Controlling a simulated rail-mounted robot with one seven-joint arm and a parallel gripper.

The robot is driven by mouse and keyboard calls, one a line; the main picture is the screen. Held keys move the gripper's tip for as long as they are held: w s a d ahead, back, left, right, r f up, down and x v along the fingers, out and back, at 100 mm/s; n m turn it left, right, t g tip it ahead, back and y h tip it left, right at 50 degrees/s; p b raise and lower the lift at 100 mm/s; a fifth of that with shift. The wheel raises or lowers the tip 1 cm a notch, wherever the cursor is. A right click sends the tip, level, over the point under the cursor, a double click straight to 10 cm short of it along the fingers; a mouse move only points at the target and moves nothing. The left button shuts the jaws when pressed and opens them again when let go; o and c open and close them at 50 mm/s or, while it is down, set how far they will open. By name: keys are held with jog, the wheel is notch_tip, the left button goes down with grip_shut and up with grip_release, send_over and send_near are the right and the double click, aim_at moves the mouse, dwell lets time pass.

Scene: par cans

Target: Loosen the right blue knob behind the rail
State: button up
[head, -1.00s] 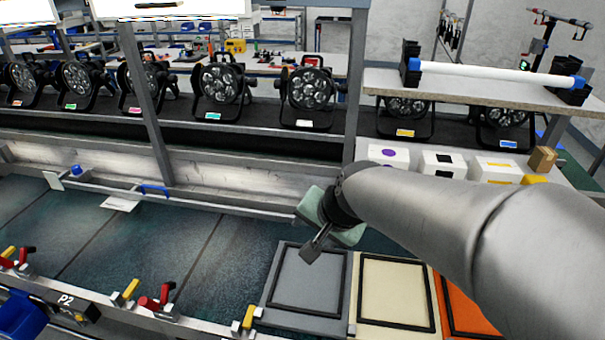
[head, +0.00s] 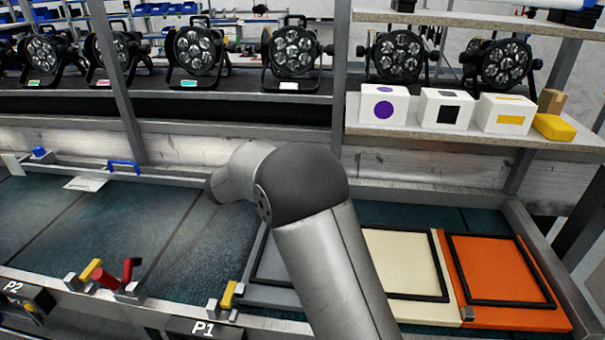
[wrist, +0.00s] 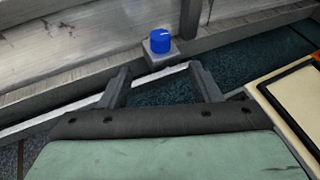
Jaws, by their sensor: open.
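In the wrist view, a blue knob (wrist: 159,41) with a pale mark on its face sits on a small grey block behind the rail (wrist: 65,122). My gripper (wrist: 160,75) is open and empty. Its two fingers are spread in front of the knob, one to each side of its line, apart from it. In the head view, my forearm hides the gripper and this knob. Another blue knob (head: 40,152) shows at the far left behind the rail in the head view.
A blue handle (head: 123,167) is on the rail to the left. Cream (head: 400,256) and orange (head: 497,270) framed panels lie on the right. White boxes (head: 383,104) stand on a shelf above. Red and yellow clamps (head: 130,268) line the front edge.

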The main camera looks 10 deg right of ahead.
jog(key=p+x, duration=0.2)
jog(key=x, duration=1.4)
jog(key=shift+f, duration=0.1)
jog(key=c, duration=1)
